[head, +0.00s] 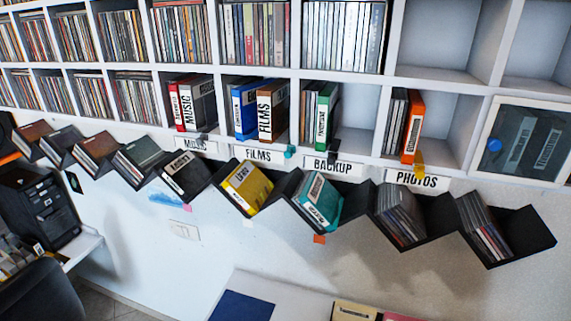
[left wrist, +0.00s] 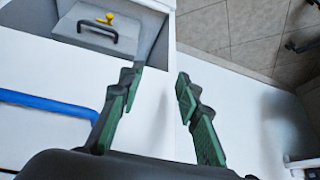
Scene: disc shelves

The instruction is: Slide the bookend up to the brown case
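The brown case (head: 267,112), labelled FILMS, stands upright in the cubby above the FILMS sign, leaning close against a blue case (head: 243,108) on its left. A small teal bookend (head: 290,152) sits at the front edge of the same cubby, to the right of the brown case. A gap shows between the two. My left gripper (left wrist: 160,77) shows only in the left wrist view, open and empty, with green-padded fingers apart over a white surface, away from the shelf. My right gripper is in neither view.
Neighbouring cubbies hold red, white, green and orange cases, with a dark bookend (head: 333,158) and a yellow bookend (head: 419,169). Black zigzag racks (head: 535,228) of discs run below the signs. The left wrist view shows a grey lid with a black handle (left wrist: 97,30) and a blue bar (left wrist: 50,101).

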